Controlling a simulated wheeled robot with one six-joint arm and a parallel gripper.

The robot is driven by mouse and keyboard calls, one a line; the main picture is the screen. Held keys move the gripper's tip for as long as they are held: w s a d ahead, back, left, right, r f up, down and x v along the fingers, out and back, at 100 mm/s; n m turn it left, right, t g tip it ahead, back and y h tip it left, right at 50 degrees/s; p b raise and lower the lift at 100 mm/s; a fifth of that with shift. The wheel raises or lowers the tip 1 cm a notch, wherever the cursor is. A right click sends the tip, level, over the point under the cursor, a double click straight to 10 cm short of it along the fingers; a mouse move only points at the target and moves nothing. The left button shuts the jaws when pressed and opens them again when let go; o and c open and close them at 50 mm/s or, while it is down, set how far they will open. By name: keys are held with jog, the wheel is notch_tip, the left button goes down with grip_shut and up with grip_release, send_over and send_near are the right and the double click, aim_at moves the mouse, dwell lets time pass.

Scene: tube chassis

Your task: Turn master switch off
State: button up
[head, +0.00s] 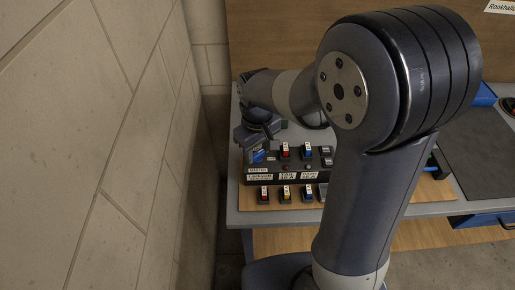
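A black switch panel (318,173) sits on a wooden board on the grey bench. A white label that seems to read MASTER (258,170) is at its left end. My gripper (258,150) is at the panel's left end, just above and behind that label. It is small and dark here, and I cannot make out its fingertips or whether it touches anything. The master switch itself is not clearly visible; my gripper seems to cover its place, so I cannot tell its position.
Red (285,151) and blue (308,150) switches stand on the panel right of my gripper. A front row has a red (264,196), a yellow (286,194) and a blue one (307,193). A block wall (130,140) rises close at left. My arm hides the bench's middle.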

jog(key=c, duration=0.5)
jog(key=m, duration=0.3)
jog(key=shift+m, duration=2.2)
jog(key=o, duration=1)
